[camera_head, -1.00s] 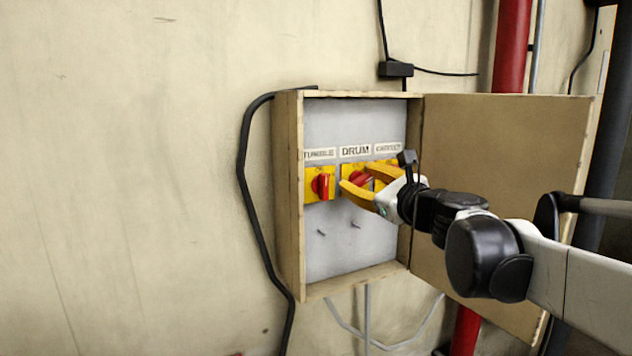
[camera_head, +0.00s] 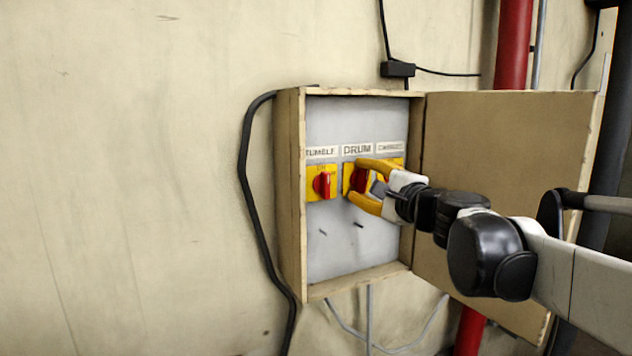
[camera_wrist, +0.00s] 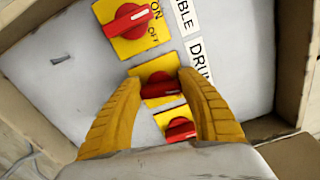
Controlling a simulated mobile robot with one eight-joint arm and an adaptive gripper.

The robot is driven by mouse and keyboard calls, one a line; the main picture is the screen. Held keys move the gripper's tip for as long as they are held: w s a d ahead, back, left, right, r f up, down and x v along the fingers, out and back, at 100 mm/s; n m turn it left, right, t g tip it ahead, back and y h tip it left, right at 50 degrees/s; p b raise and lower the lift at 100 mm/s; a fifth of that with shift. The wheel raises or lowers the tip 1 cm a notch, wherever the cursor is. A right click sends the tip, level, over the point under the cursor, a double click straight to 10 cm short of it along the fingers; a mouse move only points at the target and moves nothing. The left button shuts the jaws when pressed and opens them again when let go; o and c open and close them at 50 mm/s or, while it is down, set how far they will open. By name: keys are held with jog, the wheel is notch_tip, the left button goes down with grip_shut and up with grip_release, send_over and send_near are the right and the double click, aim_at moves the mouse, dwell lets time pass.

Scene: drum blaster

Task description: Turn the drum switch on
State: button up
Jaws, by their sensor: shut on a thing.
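The drum switch (camera_head: 360,179) is a red knob on a yellow plate under the DRUM label (camera_head: 356,149), the middle one of three in the box. It also shows in the wrist view (camera_wrist: 160,88) between my fingertips. My gripper (camera_head: 356,179), with yellow fingers, is shut on this knob, one finger on each side of it. In the wrist view the ON and OFF marks of the drum plate are hidden by the fingers or too small to read.
The tumble switch (camera_head: 322,184) is to the left. A third switch (camera_wrist: 180,129) is close on the other side, partly hidden in the head view. The wooden box's walls (camera_head: 291,190) surround the panel, and its open door (camera_head: 505,170) stands behind my arm.

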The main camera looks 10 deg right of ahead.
jog(key=shift+n, duration=1.1)
jog(key=o, duration=1.2)
jog(key=shift+w, duration=0.1)
jog(key=v, duration=1.2)
